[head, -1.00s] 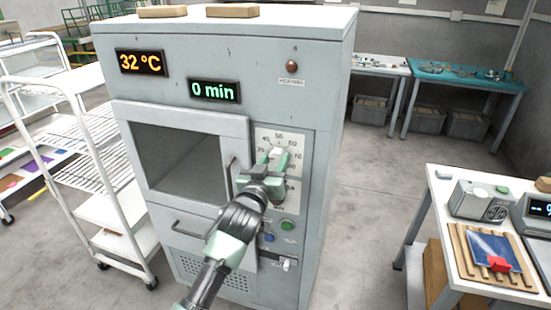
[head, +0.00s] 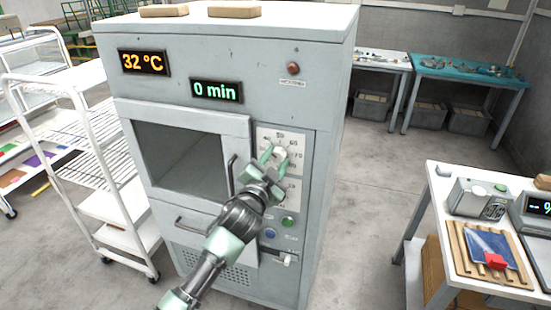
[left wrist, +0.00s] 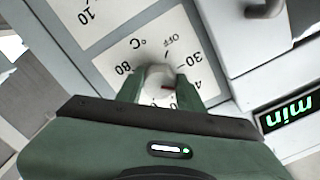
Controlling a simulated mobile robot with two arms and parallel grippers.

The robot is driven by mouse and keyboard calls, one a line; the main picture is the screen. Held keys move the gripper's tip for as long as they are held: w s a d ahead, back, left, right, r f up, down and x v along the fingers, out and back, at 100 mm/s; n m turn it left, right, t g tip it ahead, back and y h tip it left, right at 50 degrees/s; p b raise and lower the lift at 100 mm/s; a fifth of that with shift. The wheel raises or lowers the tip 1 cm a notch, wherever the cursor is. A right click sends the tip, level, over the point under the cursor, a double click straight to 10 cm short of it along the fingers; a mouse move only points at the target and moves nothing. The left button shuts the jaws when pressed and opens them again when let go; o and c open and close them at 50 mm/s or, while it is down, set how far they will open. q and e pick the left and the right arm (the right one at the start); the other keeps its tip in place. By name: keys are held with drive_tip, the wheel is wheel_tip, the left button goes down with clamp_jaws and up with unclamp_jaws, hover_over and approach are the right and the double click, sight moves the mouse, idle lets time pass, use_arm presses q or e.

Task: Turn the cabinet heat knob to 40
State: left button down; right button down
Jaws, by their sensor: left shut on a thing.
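The grey cabinet (head: 230,120) stands in the middle of the head view, its orange display (head: 143,63) reading 32 °C. The pale heat knob (head: 281,154) sits on a white dial plate (head: 296,137) right of the cabinet window. My left gripper (head: 273,156) is shut on the knob, its green fingers on either side of it. In the left wrist view the knob (left wrist: 158,78) shows between the fingers, with a small red mark near its right side. OFF, 30 and 80 are readable around it; the 40 is partly hidden. My right gripper is not in view.
A second dial plate (head: 292,192) lies below, partly behind my gripper. A green button (head: 288,222) and a blue button (head: 270,234) are lower down. The door handle (head: 232,175) is close to my left gripper. A white rack cart (head: 100,170) stands left, a work table (head: 440,215) right.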

use_arm(q)
drive_tip(key=shift+m, duration=0.5)
drive_tip(key=c, duration=0.9)
unclamp_jaws()
drive_tip(key=shift+s+a+f, duration=0.15)
drive_tip(key=shift+s, duration=0.4)
drive_tip(key=b+v, duration=0.2)
drive_tip(key=v, duration=0.4)
drive_tip(key=shift+s, duration=0.35)
